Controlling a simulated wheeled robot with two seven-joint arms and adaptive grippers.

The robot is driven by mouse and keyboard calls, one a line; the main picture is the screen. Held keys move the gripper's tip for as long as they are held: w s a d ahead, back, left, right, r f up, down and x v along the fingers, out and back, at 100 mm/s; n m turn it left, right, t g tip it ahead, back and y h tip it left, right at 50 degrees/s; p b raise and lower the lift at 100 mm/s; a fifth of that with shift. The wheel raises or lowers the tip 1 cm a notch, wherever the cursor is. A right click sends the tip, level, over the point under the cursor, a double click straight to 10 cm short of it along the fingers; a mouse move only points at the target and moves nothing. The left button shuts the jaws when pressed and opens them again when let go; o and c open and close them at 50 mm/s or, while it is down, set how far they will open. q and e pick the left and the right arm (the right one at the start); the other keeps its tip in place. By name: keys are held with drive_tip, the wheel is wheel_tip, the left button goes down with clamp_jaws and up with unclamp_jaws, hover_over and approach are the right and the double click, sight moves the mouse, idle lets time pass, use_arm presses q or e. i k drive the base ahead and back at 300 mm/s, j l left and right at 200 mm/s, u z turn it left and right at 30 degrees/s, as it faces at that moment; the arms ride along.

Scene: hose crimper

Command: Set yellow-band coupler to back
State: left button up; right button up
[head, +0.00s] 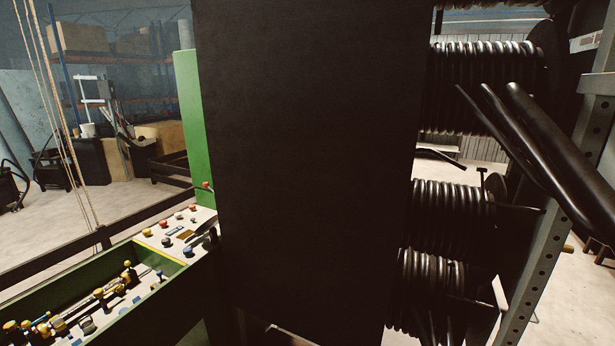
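A green-sided tray (161,262) at the lower left holds several small fittings. Some have yellow or gold ends, such as a fitting near the tray's far right part (128,267) and one at the lower left (12,328). Others look blue or grey. They are too small to tell which is the yellow-band coupler. Behind the tray is a light panel (160,240) with red, yellow and blue knobs. Neither of my grippers can be made out in the head view.
A large dark upright panel (310,150) fills the middle and hides what is behind it. Coiled black hoses (490,85) hang on a grey metal rack (540,265) at the right, with hose ends sticking out. A green machine side (188,110) stands left of the panel. Open floor (50,230) lies farther left.

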sight(129, 275)
drive_tip(key=u, duration=1.35)
